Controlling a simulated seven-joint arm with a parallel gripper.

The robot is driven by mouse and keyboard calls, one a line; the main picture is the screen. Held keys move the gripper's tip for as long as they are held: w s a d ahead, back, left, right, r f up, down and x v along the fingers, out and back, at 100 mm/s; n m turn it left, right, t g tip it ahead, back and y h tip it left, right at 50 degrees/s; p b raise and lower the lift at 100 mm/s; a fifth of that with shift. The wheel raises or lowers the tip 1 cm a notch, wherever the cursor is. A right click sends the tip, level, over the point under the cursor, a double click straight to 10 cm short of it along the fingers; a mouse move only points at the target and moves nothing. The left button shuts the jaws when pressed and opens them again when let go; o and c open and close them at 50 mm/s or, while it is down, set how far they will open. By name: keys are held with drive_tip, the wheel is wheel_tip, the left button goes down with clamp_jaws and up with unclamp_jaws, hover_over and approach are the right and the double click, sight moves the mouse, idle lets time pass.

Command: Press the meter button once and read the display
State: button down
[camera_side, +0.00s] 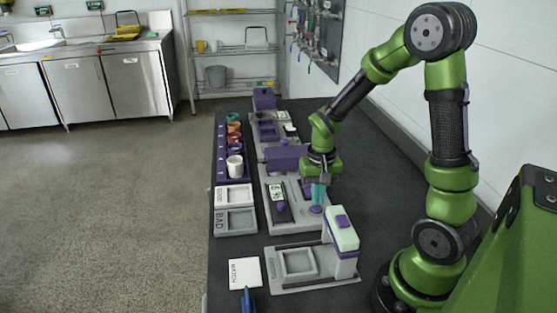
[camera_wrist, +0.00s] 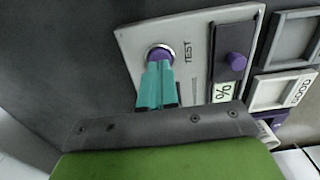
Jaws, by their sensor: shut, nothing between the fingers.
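The meter is a light grey panel (camera_wrist: 205,25) with a purple round button (camera_wrist: 159,53) in a silver ring, labelled TEST. Its display (camera_wrist: 222,91) shows a "%" sign; any digits are hidden or out of sight in the wrist view. In the side view the display (camera_side: 275,191) is too small to read. My gripper (camera_wrist: 157,66) is shut, its two teal fingertips together over the button and covering its lower part. In the side view my gripper (camera_side: 318,203) points down at the purple button (camera_side: 316,210); I cannot tell contact from a tiny gap.
A purple knob (camera_wrist: 236,62) sits beside the display on a dark strip. GOOD (camera_side: 234,195) and BAD (camera_side: 235,222) trays lie to the left. A white-and-purple device (camera_side: 342,232) stands close in front of my gripper. A white cup (camera_side: 235,167) stands in the purple rack.

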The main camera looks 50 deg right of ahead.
drive_tip(key=shift+f, duration=0.95)
idle(0.7)
idle(0.4)
wheel_tip(320, 180, up, 8)
drive_tip(key=shift+f, duration=0.2)
idle(0.6)
drive_tip(key=shift+r, duration=1)
idle(3.8)
